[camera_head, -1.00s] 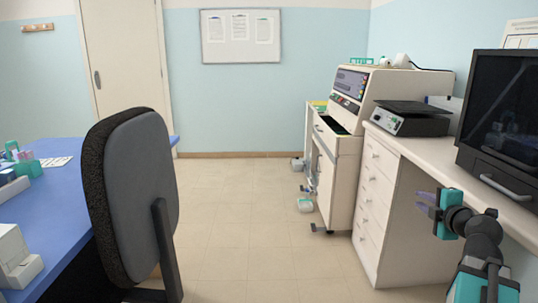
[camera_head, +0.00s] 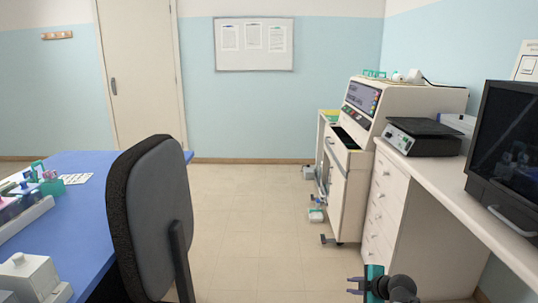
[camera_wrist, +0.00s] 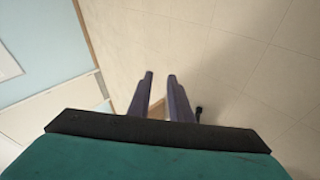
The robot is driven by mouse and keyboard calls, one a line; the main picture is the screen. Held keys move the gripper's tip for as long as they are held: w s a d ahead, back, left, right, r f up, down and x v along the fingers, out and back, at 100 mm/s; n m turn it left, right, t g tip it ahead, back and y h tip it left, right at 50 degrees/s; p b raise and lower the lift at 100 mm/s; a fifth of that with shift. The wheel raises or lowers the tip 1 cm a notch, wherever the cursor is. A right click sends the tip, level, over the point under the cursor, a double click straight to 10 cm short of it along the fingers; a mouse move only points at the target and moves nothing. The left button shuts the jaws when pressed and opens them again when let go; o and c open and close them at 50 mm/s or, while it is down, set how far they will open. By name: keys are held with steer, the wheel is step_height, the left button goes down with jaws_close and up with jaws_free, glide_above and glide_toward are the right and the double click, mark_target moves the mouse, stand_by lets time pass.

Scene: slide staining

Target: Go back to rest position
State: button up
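My gripper (camera_head: 355,285) is low at the bottom right of the head view, in front of the white drawer cabinet and above the floor. In the wrist view its two dark purple fingers (camera_wrist: 160,92) stand apart with a gap between them. Nothing is between the fingers. Only the end of my arm shows in the head view; the rest is below the picture edge.
A black chair (camera_head: 150,215) stands at the blue table (camera_head: 85,220) on the left. A white counter (camera_head: 470,190) with a black-fronted device (camera_head: 510,145) is at right. A staining machine (camera_head: 365,105) stands farther back. The floor (camera_head: 255,220) between is clear.

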steer(key=s+a+f+m+g+p, duration=0.3)
steer(key=s+a+f+g+p, duration=0.45)
steer(key=s+a+f, duration=0.95)
steer(key=s+d+f+m+g+h+p, duration=0.1)
steer(key=s+f+m+g, duration=0.1)
steer(key=s+m, duration=0.3)
steer(key=s+d+f+m+g+h+p, duration=0.1)
steer(key=s+d+f+m+g, duration=0.1)
steer(key=s, duration=0.9)
steer(key=s+d+f+m+g+h+p, duration=0.1)
steer(key=s+d+f+m+g, duration=0.1)
steer(key=s+m, duration=0.5)
steer(key=shift+s+f+m+g, duration=0.35)
steer(key=shift+s+f, duration=0.1)
steer(key=shift+f, duration=0.2)
